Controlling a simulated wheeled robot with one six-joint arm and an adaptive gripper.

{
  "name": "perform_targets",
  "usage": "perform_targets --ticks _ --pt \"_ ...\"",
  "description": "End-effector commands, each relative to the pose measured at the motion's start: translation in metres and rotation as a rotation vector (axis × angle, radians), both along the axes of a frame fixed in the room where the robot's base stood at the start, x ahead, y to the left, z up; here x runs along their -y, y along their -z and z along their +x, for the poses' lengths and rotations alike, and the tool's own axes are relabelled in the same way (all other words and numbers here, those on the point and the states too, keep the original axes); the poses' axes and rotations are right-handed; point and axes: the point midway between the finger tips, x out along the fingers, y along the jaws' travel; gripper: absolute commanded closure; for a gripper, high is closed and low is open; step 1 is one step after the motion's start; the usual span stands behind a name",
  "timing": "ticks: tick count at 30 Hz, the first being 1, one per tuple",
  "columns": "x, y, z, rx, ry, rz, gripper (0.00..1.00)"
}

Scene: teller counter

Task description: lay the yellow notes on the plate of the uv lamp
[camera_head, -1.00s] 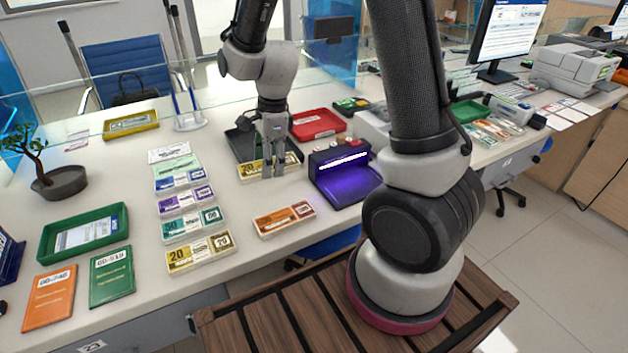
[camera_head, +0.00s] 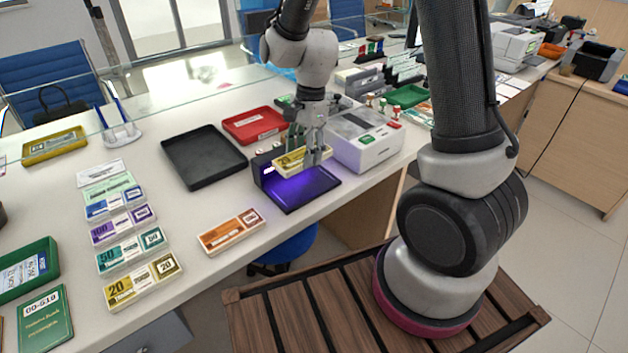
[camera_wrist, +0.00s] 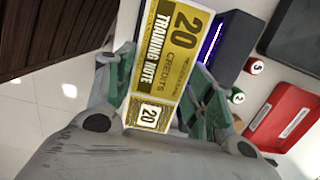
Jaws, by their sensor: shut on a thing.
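The yellow notes (camera_head: 296,160) are a flat bundle marked 20, held in my gripper (camera_head: 308,152). In the wrist view the yellow notes (camera_wrist: 167,60) lie between the two green-padded fingers of my gripper (camera_wrist: 160,95). The uv lamp (camera_head: 268,170) is a dark box with a purple-lit plate (camera_head: 305,190) at its front. The notes are raised above the plate's back part and hide part of the lamp's body. I cannot tell the exact gap between notes and plate. In the wrist view the lamp (camera_wrist: 232,45) shows behind the notes with a violet glow.
A black tray (camera_head: 204,157) and a red tray (camera_head: 253,125) stand left of and behind the lamp. A white machine (camera_head: 365,138) stands close on its right. An orange note bundle (camera_head: 231,231) lies to the left front. Another yellow bundle (camera_head: 143,281) lies further left.

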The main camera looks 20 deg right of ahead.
Motion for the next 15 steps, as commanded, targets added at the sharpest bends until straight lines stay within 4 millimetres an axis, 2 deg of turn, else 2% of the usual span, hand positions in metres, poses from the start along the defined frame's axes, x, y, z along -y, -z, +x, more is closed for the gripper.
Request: perform_targets --ticks 3,8,15 --pt "0.001 0.024 -0.001 -0.005 0.0 -0.002 0.72" --pt "0.0 0.042 0.0 -0.002 0.001 -0.001 0.72" --pt "0.0 0.077 -0.001 -0.003 0.002 -0.001 0.72"
